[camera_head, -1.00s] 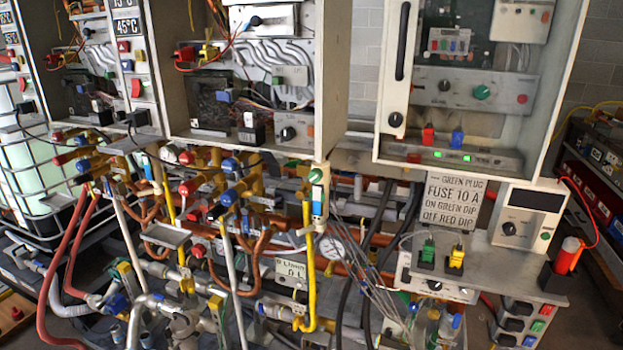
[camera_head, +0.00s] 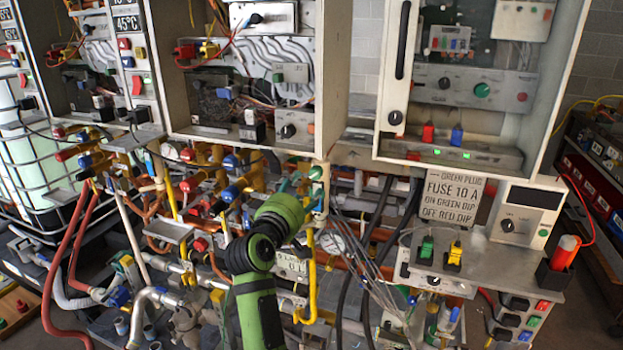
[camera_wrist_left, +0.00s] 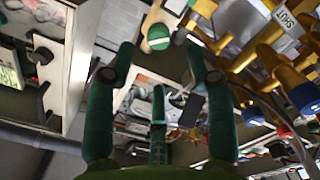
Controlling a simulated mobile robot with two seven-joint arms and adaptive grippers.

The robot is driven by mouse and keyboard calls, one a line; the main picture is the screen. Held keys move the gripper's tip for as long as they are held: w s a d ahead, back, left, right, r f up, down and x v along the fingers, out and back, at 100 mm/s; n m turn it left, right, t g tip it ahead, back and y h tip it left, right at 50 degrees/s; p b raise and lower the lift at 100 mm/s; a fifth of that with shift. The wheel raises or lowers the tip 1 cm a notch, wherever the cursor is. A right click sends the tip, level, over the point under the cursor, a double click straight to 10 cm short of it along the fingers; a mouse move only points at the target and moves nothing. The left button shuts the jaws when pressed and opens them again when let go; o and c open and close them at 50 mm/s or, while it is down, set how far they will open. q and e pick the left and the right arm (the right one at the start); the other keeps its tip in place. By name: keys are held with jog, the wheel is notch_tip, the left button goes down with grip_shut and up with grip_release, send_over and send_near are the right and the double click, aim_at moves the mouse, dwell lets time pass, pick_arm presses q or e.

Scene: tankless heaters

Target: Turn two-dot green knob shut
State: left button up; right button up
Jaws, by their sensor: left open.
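A green knob (camera_head: 316,173) sits on a pale upright block under the right end of the middle cabinet in the head view. A round green knob with a pale band (camera_wrist_left: 158,37) shows in the left wrist view, beyond the fingertips and between them; I take it to be the same one. I cannot make out any dots on it. My left gripper (camera_head: 298,193) is just below and left of the knob. In the left wrist view its green fingers (camera_wrist_left: 160,55) are spread, with nothing between them. My right gripper is not in view.
Yellow pipes and valves with blue and red ends (camera_head: 235,185) crowd the left of the knob. Thin grey wires (camera_head: 360,255) hang to its right. A "SHUT" label (camera_wrist_left: 290,20) shows at the wrist view's upper right. A fuse sign (camera_head: 452,198) stands further right.

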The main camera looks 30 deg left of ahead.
aim_at(313, 174)
pick_arm(q)
jog(key=shift+p+x, duration=1.15)
jog(key=shift+x, duration=2.35)
jog(key=shift+r, duration=0.2)
grip_shut()
